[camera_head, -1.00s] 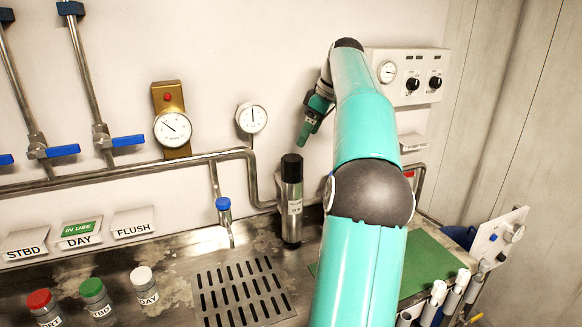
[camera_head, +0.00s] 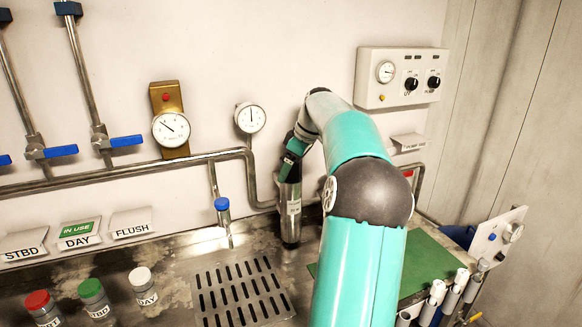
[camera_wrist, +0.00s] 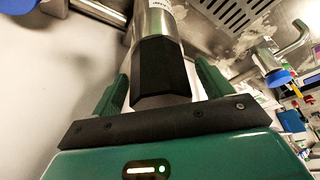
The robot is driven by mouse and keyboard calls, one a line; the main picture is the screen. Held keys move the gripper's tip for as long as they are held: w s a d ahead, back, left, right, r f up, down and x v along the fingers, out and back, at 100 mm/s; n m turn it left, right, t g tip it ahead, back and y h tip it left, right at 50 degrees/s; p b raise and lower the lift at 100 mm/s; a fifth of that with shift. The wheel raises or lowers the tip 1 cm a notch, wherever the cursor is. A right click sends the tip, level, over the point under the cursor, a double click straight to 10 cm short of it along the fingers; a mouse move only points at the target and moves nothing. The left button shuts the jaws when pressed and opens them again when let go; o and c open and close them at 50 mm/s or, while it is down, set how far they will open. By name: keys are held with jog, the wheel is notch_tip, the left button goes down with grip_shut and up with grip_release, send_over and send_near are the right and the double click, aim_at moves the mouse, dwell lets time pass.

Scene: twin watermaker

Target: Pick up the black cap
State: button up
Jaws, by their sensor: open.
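The black cap (camera_wrist: 160,72) sits on top of the steel cylinder (camera_head: 290,213), which stands upright at the back of the counter. In the wrist view the cap lies between the two green fingers of my gripper (camera_wrist: 163,85), with a finger on each side. The fingers are open, and a gap shows on the right; whether the left finger touches the cap I cannot tell. In the head view my gripper (camera_head: 290,165) is at the top of the cylinder and hides most or all of the cap.
A blue-capped tap (camera_head: 223,215) stands left of the cylinder, and a slotted drain (camera_head: 243,292) lies in front. Red, green and white capped bottles (camera_head: 92,292) stand at the front left. A pipe (camera_head: 247,165) and gauge (camera_head: 250,118) are on the wall behind.

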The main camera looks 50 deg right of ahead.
jog(key=c, duration=1)
jog(key=shift+r, duration=0.1)
notch_tip(320, 180, up, 10)
jog(key=shift+f, duration=0.1)
jog(key=shift+o, duration=1.1)
jog(key=shift+c, duration=1.2)
